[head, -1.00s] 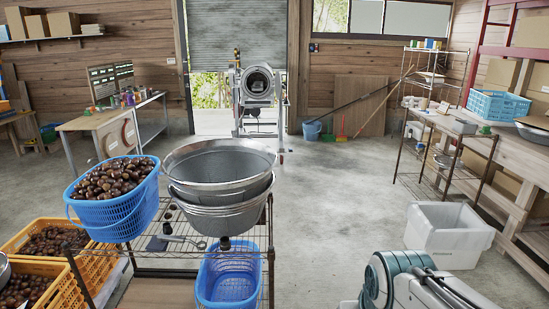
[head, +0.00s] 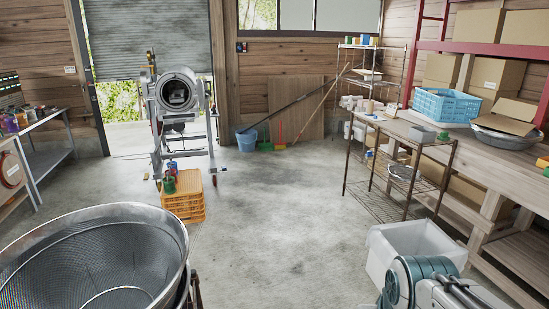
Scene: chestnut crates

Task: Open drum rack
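A grey drum machine (head: 180,95) on a metal stand is at the back, in front of the half-raised roller shutter. Its round mouth faces me. The stand (head: 158,160) under it looks like the drum's rack; I cannot tell its latch or moving part at this size. My arm shows at the lower right of the head view, but my gripper is out of the frame.
An orange crate (head: 183,205) with small cans on it stands before the drum. A large metal sieve bowl (head: 95,260) is close at lower left. A white bin (head: 415,248) and a wire shelf (head: 405,170) are at right. The middle floor is clear.

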